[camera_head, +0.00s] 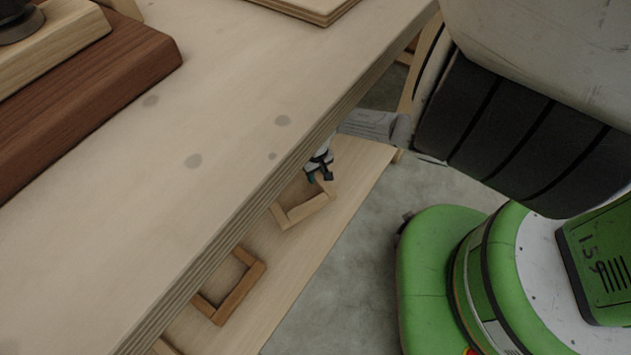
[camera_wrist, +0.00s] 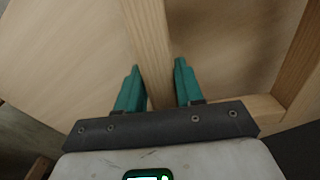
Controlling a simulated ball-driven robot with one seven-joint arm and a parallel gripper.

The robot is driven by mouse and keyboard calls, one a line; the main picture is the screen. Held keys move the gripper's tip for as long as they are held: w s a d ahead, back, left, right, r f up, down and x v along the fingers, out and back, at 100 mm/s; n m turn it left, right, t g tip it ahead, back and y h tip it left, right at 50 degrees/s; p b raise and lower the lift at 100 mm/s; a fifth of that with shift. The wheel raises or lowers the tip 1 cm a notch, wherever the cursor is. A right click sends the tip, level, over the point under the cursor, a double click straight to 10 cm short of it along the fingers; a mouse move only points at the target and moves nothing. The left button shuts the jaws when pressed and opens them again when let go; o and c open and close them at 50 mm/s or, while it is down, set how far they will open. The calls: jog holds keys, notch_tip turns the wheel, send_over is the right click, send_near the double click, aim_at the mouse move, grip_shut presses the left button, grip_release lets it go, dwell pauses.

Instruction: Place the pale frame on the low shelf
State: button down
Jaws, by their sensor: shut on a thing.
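The pale frame (camera_head: 308,213) is at the low shelf (camera_head: 290,262), under the overhang of the upper bench top; part of it is hidden by the bench edge. My gripper (camera_head: 321,172) is at its far end. In the wrist view my gripper (camera_wrist: 158,72) has its teal fingers on both sides of one pale wooden bar of the frame (camera_wrist: 150,40). The frame looks flat with the shelf board, but I cannot tell whether it touches it.
A darker brown frame (camera_head: 234,290) lies on the shelf nearer, with another wooden piece (camera_head: 163,347) beyond it at the bottom. The bench top (camera_head: 190,200) overhangs the shelf with a thick edge. Bare shelf lies beside the frames. Grey floor (camera_head: 365,240) is open right of the shelf.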

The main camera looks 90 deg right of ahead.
jog(key=shift+w+d+f+b, duration=0.15)
jog(key=shift+f+b, duration=1.15)
jog(key=shift+f, duration=0.6)
jog(key=shift+r, duration=0.1)
jog(key=c, duration=0.7)
grip_release()
